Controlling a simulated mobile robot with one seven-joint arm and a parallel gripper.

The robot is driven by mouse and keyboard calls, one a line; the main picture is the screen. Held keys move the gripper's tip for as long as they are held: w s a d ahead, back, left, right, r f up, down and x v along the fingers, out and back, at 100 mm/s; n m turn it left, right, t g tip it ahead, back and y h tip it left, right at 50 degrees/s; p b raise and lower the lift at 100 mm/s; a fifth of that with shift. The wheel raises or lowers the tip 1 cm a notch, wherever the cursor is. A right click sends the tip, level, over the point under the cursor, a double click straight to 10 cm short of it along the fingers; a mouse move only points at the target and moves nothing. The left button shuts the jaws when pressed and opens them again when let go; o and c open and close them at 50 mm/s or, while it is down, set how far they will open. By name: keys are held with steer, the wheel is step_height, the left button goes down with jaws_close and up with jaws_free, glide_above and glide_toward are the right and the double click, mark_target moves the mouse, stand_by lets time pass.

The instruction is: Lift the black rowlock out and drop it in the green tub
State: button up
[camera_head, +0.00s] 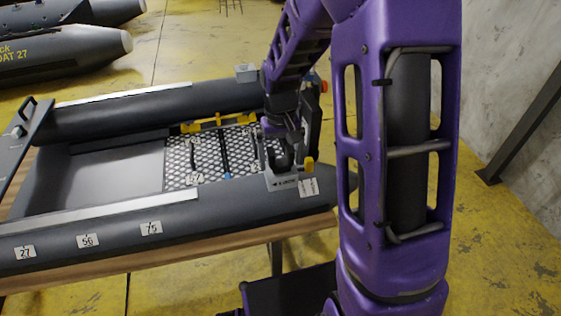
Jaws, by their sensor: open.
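My gripper (282,140) points down over the near right part of the grey inflatable boat (180,210). It is small and partly hidden by my own purple arm, and its jaws look open. A dark shape (285,158) just below it, by a grey bracket (283,182) on the boat's near tube, may be the black rowlock. I cannot tell whether the fingers touch it. No green tub shows in this view.
The boat lies on a wooden table (150,268). A yellow part (218,122), a black bar and a blue-tipped piece lie on its perforated floor (205,160). A grey block (246,73) sits on the far tube. Other boats (60,45) stand at far left.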

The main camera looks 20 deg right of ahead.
steer(key=c, duration=1.2)
step_height(320, 180, up, 10)
steer(key=p, duration=0.2)
steer(key=shift+c, duration=0.2)
step_height(320, 180, up, 7)
steer(key=p, duration=0.6)
glide_above(280, 163)
steer(key=shift+s+r, duration=0.1)
